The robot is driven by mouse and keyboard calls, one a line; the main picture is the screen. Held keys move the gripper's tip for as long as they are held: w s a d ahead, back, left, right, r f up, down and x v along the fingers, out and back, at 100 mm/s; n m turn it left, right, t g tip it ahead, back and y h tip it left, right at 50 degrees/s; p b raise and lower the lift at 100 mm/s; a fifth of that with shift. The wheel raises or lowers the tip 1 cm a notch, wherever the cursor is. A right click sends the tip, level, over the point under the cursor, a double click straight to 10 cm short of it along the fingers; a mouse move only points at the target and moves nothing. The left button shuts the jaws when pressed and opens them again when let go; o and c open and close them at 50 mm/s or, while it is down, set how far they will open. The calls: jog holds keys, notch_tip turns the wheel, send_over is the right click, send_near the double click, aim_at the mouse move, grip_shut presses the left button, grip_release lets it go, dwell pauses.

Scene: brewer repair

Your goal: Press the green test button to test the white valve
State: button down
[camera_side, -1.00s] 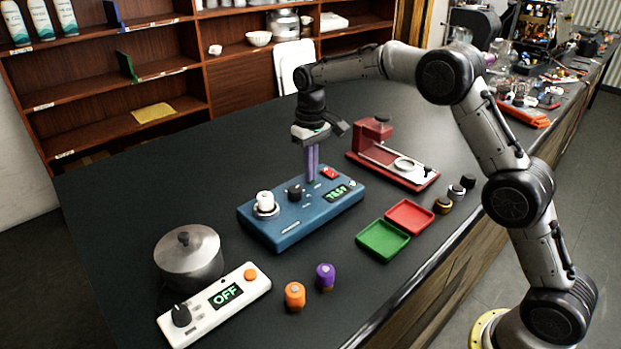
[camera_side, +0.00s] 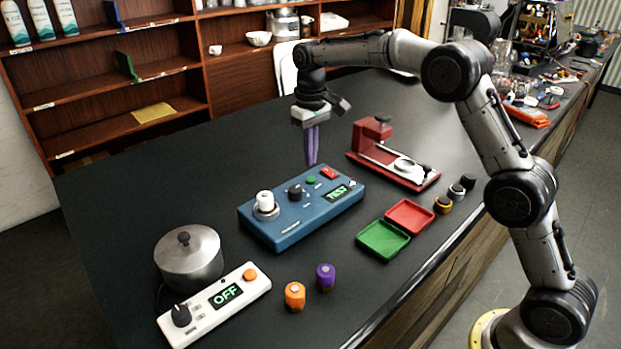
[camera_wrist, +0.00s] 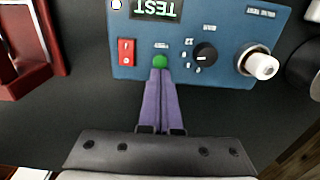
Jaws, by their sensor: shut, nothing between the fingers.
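The blue tester box (camera_side: 285,228) stands in the middle of the dark table. The white valve (camera_side: 265,200) sits upright in the round metal seat at its left end and also shows in the wrist view (camera_wrist: 262,65). The green button (camera_side: 311,180) is uncovered near the box's back edge; it also shows in the wrist view (camera_wrist: 159,61). The box's screen (camera_side: 341,193) is lit and reads TEST in the wrist view (camera_wrist: 157,9). My gripper (camera_side: 311,162) is shut and empty, its purple fingers pointing down above and behind the green button, apart from it in the side view.
The box also has a black knob (camera_side: 295,191) and a red switch (camera_side: 328,172). A red stand (camera_side: 372,140) is at the back right. Red (camera_side: 409,215) and green (camera_side: 383,240) trays lie in front. A pot (camera_side: 188,258) and an OFF-reading white controller (camera_side: 215,305) stand front left.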

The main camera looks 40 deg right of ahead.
aim_at(311, 179)
notch_tip(311, 179, up, 6)
dwell(0.9)
dwell(0.8)
